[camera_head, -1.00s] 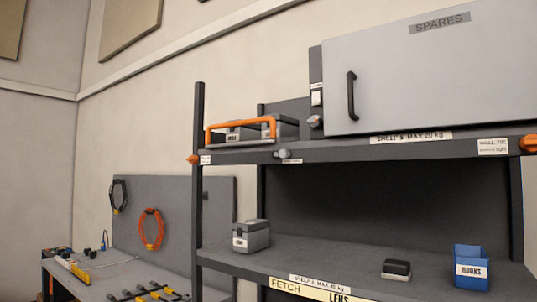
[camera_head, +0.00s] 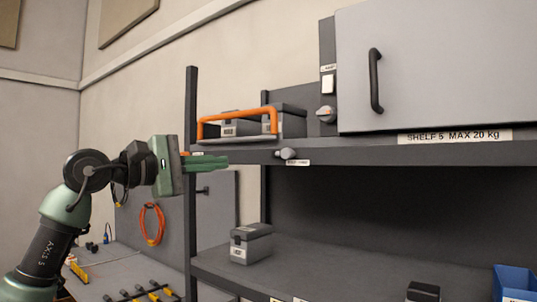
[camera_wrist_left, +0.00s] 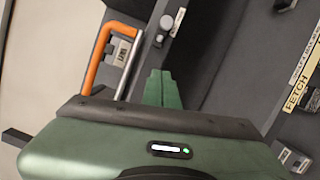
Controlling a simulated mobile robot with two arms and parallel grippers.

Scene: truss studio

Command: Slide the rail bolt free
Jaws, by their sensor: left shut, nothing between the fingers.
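The rail bolt (camera_head: 286,153), a small grey knob, sits on the front edge of the upper shelf, beside a small white label. It also shows in the left wrist view (camera_wrist_left: 165,23), beyond the fingertips. Above it to the left is the orange rail (camera_head: 236,115), standing up in front of grey cases. My left gripper (camera_head: 226,161) is shut and empty. Its green fingers point right, towards the bolt, and look apart from it. They also show in the left wrist view (camera_wrist_left: 161,75). My right gripper is not in view.
A cabinet (camera_head: 435,70) with a black handle stands on the upper shelf (camera_head: 420,152). A dark post (camera_head: 191,215) rises behind my left gripper. On the lower shelf are a grey case (camera_head: 251,245) and a blue bin (camera_head: 514,283). A workbench with tools stands at lower left.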

